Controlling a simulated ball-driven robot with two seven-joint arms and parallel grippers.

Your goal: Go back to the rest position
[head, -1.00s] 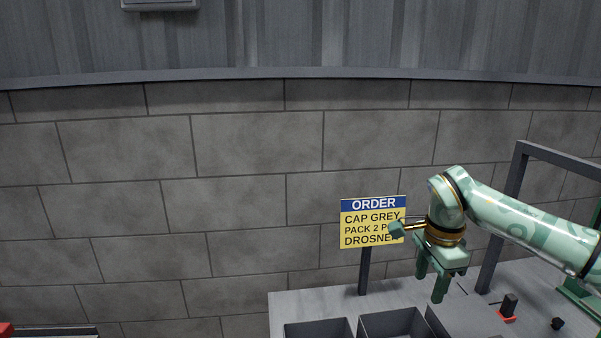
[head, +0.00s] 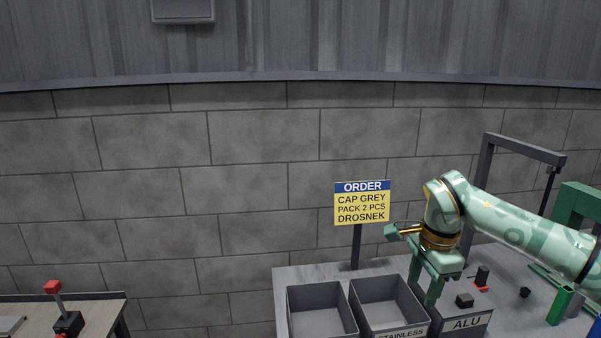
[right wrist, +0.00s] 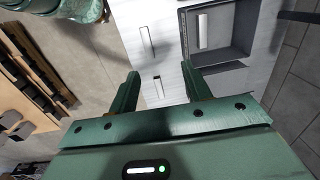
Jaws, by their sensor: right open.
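My right gripper (head: 425,280) hangs with its fingers down above the grey table (head: 300,273), in front of the bin labelled ALU (head: 466,323). It also shows in the right wrist view (right wrist: 160,75), where its two green fingers are apart with nothing between them. The pale green right arm comes in from the right. My left gripper is in neither view.
Two open grey bins (head: 319,291) (head: 386,283) stand left of the ALU bin; the right one is labelled STAINLESS. An order sign (head: 362,203) stands behind them. Small black parts (head: 465,300) lie near the gripper. A bench with a red-topped lever (head: 53,287) is at lower left.

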